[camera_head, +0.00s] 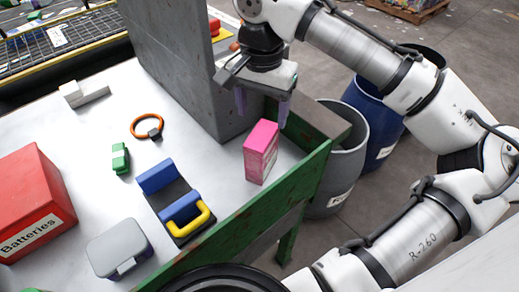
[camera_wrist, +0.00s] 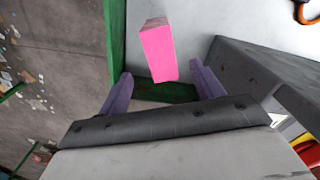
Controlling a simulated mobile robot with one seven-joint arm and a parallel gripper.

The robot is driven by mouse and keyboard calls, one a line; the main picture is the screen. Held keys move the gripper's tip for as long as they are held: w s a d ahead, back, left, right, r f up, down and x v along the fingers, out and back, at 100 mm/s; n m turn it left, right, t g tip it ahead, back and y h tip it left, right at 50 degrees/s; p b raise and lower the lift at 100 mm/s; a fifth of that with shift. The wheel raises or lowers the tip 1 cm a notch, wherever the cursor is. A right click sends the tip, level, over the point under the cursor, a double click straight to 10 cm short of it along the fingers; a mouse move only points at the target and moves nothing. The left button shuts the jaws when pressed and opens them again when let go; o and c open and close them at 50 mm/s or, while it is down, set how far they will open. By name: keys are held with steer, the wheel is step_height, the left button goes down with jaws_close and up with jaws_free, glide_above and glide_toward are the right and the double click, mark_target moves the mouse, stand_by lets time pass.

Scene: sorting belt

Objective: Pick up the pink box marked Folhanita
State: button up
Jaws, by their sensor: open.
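The pink box (camera_head: 261,152) stands upright on the white tabletop near the green front edge, at the foot of a grey panel. Its marking is too small to read. In the wrist view the pink box (camera_wrist: 158,50) lies ahead of my gripper, between the lines of the two fingers and a little beyond their tips. My gripper (camera_head: 262,108) is open and empty, with purple fingers pointing down above and behind the box. In the wrist view both fingers of my gripper (camera_wrist: 159,80) are spread apart, and neither is seen touching the box.
The grey panel (camera_head: 170,60) rises close beside my gripper. A blue and black object with a yellow handle (camera_head: 180,205), an orange ring (camera_head: 147,126), a green item (camera_head: 120,158), a grey case (camera_head: 118,248) and a red Batteries box (camera_head: 32,205) lie left. Bins (camera_head: 340,165) stand beyond the table edge.

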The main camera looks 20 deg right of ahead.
mark_target(262, 144)
step_height(262, 144, down, 6)
steer(key=shift+r, duration=0.1)
steer(key=shift+w+d+f+p, duration=0.15)
steer(key=shift+f+p, duration=0.65)
steer(key=shift+f, duration=1.75)
steer(key=c, duration=1)
steer(key=shift+c, duration=0.2)
steer(key=shift+r, duration=0.15)
